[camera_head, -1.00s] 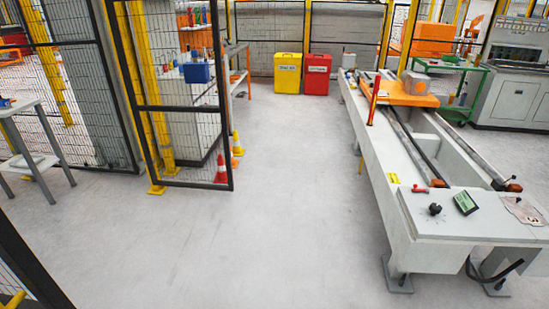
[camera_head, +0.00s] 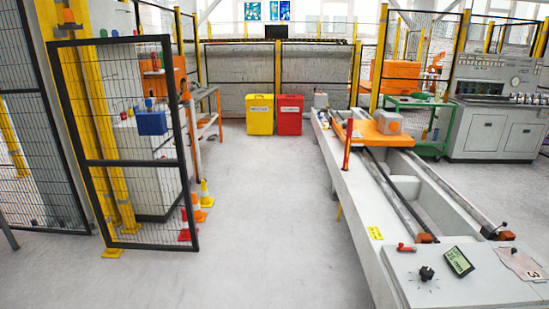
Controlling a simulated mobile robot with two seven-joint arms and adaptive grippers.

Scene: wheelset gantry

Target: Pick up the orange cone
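The orange cone (camera_head: 199,213) stands on the floor at the left, just beyond the edge of a black mesh gate. A yellow cone (camera_head: 206,194) with a pale band stands right behind it. A red cone (camera_head: 184,226) with a white band stands nearer and is seen partly through the mesh. The three cones form a short row close together. Neither of my grippers shows in the head view.
The black mesh gate (camera_head: 129,163) stands left of the cones. A long grey gantry bench (camera_head: 372,239) runs along the right. Yellow (camera_head: 260,115) and red (camera_head: 289,115) bins stand at the back. The middle floor is clear.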

